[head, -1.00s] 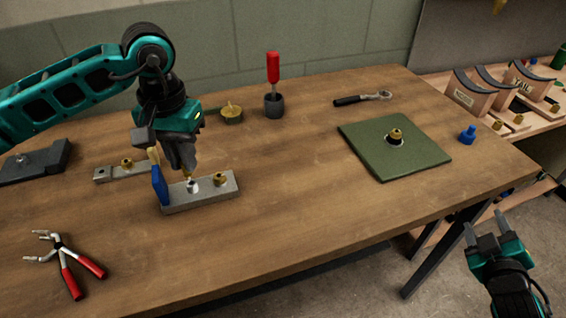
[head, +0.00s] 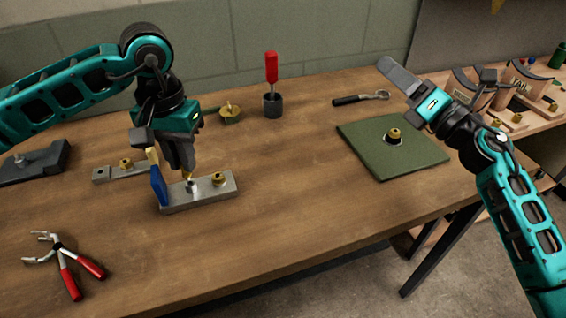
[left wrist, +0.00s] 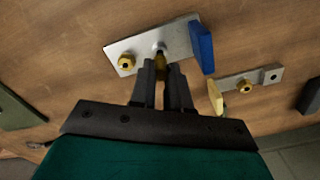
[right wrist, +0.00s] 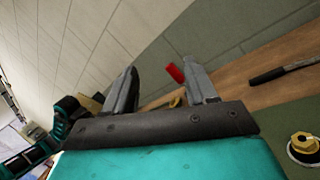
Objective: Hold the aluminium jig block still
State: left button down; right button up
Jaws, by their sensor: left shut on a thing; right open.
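The aluminium jig block (head: 208,195) lies flat on the wooden bench, with a brass fitting (head: 218,179) on its right part and a blue piece (head: 159,185) at its left end. My right gripper (head: 443,76) is raised at the right, open and empty.
A green mat (head: 365,143) with a brass fitting lies under and beside my right arm. Red-handled pliers (head: 66,262), a smaller metal bar (head: 140,170), a red screwdriver in a dark cup (head: 272,105) and a ratchet (head: 360,98) lie around. The bench front centre is clear.

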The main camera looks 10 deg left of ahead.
jog(key=s+a+f+n+g+y, duration=0.1)
jog(key=s+a+f+n+g, duration=0.25)
jog(key=a+n+g, duration=0.2)
jog(key=s+a+f+n+g, duration=0.2)
jog(key=s+a+n+g, duration=0.2)
jog(key=a, duration=0.3)
jog(key=n+g+h, duration=0.3)
jog(key=n+g, duration=0.2)
jog(key=n, duration=0.1)
send_near(220, 176)
jog(key=x, duration=0.8)
jog(key=shift+a+f, duration=0.1)
jog(key=shift+a, duration=0.15)
grip_shut()
